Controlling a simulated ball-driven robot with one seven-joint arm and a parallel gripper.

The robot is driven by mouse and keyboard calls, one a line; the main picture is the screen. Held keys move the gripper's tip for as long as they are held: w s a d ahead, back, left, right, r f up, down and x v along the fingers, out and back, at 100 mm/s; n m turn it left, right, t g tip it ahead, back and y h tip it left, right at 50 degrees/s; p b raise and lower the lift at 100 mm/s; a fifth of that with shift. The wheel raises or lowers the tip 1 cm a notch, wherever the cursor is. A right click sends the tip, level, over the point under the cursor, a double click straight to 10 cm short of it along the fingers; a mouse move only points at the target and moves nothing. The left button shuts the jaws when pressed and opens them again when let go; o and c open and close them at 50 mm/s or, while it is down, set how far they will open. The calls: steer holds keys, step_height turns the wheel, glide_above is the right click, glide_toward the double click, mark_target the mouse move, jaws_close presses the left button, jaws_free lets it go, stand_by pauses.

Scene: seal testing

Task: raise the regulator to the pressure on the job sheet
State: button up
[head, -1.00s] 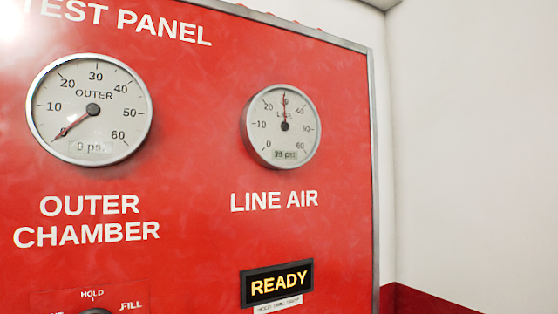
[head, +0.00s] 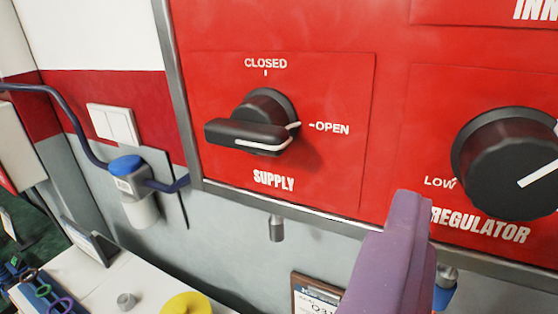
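The black regulator knob (head: 500,165) is on the red panel at the right edge, cut off by the frame. Its white pointer line slants up to the right; the LOW mark is at its left. The supply valve (head: 250,125) has a black handle lying nearly level, its white mark toward OPEN. A purple padded part (head: 392,255), which looks like a finger of my gripper, rises below and left of the regulator knob. Only this one part shows, so the gap is unseen. A clipboard with a paper (head: 316,295), perhaps the job sheet, is mostly hidden; its text is cut off. No gauge is in view.
A blue-topped filter unit (head: 132,185) with a blue hose is on the wall at left. The panel's metal edge (head: 270,211) runs below the supply valve.

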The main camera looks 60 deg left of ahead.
mark_target(521, 179)
steer(key=x, duration=0.6)
steer(key=shift+w+a+f+p, duration=0.1)
steer(key=shift+w+p, duration=0.15)
steer(key=shift+p, duration=0.15)
steer(key=shift+w+a, duration=0.1)
steer(key=shift+w, duration=0.4)
steer(key=shift+c, duration=0.3)
steer(key=c, duration=0.9)
steer(key=shift+f+m+b, duration=0.1)
steer(key=shift+m+b, duration=0.4)
steer(key=shift+b, duration=0.45)
steer(key=o, duration=1)
steer(key=shift+c, duration=0.2)
